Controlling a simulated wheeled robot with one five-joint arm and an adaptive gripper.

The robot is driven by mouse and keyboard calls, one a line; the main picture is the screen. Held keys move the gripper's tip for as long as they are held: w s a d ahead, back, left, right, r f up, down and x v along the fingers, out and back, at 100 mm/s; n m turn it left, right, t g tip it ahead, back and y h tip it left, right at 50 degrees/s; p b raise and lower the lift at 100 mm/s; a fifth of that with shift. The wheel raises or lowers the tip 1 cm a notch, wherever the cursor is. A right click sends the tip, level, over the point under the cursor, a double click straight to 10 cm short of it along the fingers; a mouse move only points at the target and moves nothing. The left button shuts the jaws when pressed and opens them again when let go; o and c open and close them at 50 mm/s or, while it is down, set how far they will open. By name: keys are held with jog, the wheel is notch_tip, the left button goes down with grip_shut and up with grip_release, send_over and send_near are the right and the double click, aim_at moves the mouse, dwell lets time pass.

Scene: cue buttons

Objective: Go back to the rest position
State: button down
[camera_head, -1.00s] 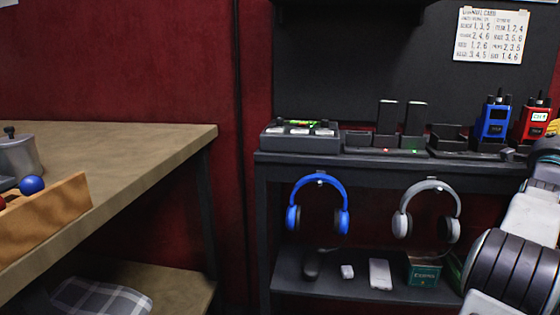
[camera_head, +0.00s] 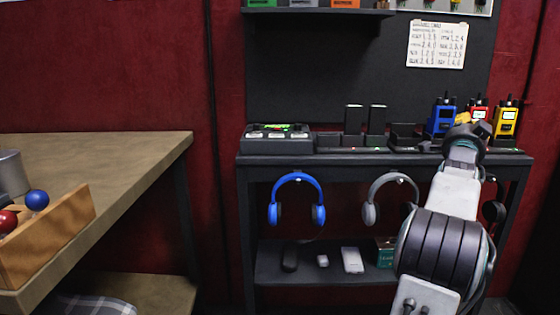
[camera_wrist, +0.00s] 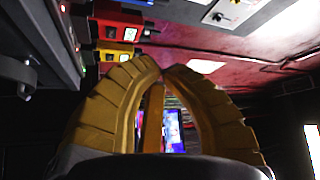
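My gripper (camera_head: 462,118) is at the end of my arm, in front of the radios at the right end of the dark shelf unit (camera_head: 215,160). In the wrist view my gripper (camera_wrist: 163,68) shows two yellow ribbed fingers whose tips come together. It looks shut, with nothing held at the tips. A button box (camera_head: 278,138) with a lit green display stands on the left end of the shelf top, well away from my gripper.
A blue radio (camera_head: 441,120), a red radio and a yellow radio (camera_head: 506,122) stand behind my gripper. Blue headphones (camera_head: 296,178) and grey headphones (camera_head: 371,213) hang below the shelf top. A wooden table (camera_head: 120,150) carries a wooden box (camera_head: 50,245) at left.

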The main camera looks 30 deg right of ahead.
jog(key=w+a+r+n+t+y+p, duration=0.25)
jog(key=w+a+y+p, duration=0.2)
jog(key=w+a, duration=0.3)
jog(key=w+a+r+n+t+y+p, duration=0.1)
jog(key=w+a+r+n+y+p, duration=0.2)
jog(key=w+a+p, duration=0.5)
jog(key=w+a+n+y+p, duration=0.1)
jog(key=a+n+y+p, duration=0.6)
jog(key=a, duration=1.3)
jog(key=s+a+n+g+y+p, duration=0.2)
jog(key=s+a+n+p, duration=0.4)
jog(key=a, duration=0.7)
jog(key=s+a+n+g+y+p, duration=0.3)
jog(key=s+a+n+g+p, duration=0.2)
jog(key=s+a+p, duration=0.6)
jog(key=s+a+n, duration=0.2)
jog(key=s+a, duration=0.1)
jog(key=s, duration=0.1)
jog(key=shift+s+a+f, duration=0.2)
jog(key=shift+s+f, duration=0.1)
jog(key=shift+f, duration=0.1)
jog(key=shift+n+y, duration=0.25)
